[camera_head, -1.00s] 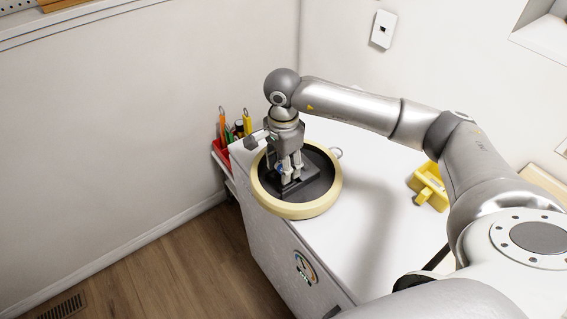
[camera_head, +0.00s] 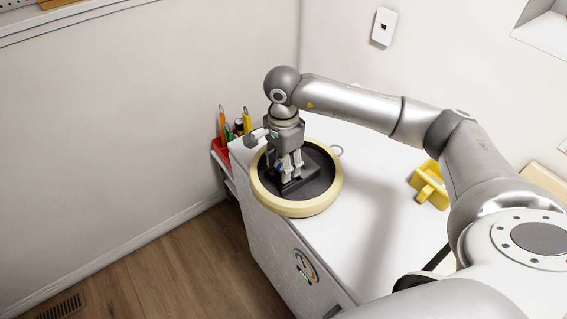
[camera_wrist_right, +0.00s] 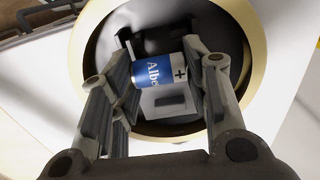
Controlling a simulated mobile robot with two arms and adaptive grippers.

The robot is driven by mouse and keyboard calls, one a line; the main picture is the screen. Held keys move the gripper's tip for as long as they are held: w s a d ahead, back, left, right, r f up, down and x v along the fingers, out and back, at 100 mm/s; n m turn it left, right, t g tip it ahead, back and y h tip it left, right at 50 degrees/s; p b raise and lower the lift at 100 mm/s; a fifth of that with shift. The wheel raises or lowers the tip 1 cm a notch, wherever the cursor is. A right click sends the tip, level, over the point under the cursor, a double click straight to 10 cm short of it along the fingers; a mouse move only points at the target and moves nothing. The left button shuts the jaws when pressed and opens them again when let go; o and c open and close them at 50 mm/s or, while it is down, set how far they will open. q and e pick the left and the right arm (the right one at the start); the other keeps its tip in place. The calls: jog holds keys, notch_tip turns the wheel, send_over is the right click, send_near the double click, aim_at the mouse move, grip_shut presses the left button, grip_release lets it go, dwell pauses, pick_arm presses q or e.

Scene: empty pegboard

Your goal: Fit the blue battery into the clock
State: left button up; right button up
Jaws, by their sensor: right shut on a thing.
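The clock (camera_head: 327,183) lies face down on the white bench top, a cream ring around a dark back with a raised dark box in the middle. My right gripper (camera_head: 290,170) points down over that box. In the right wrist view the right gripper (camera_wrist_right: 165,95) is shut on the blue battery (camera_wrist_right: 158,75), which shows white letters and a plus sign on a silver end. The battery lies across between the fingers, at or just above the box; I cannot tell if it is seated. A small bit of blue shows in the head view. My left gripper is out of view.
A yellow holder (camera_head: 430,187) stands on the bench to the right. A red bin (camera_head: 222,149) with tools stands past the bench's left edge. The white bench top (camera_head: 372,215) is clear between clock and holder. A wall is behind.

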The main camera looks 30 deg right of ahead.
jog(key=shift+b, duration=0.65)
dwell(1.0)
jog(key=shift+f+b, duration=1.1)
jog(key=shift+f, duration=0.05)
jog(key=o, duration=1.1)
jog(key=shift+r, duration=0.15)
notch_tip(320, 180, up, 12)
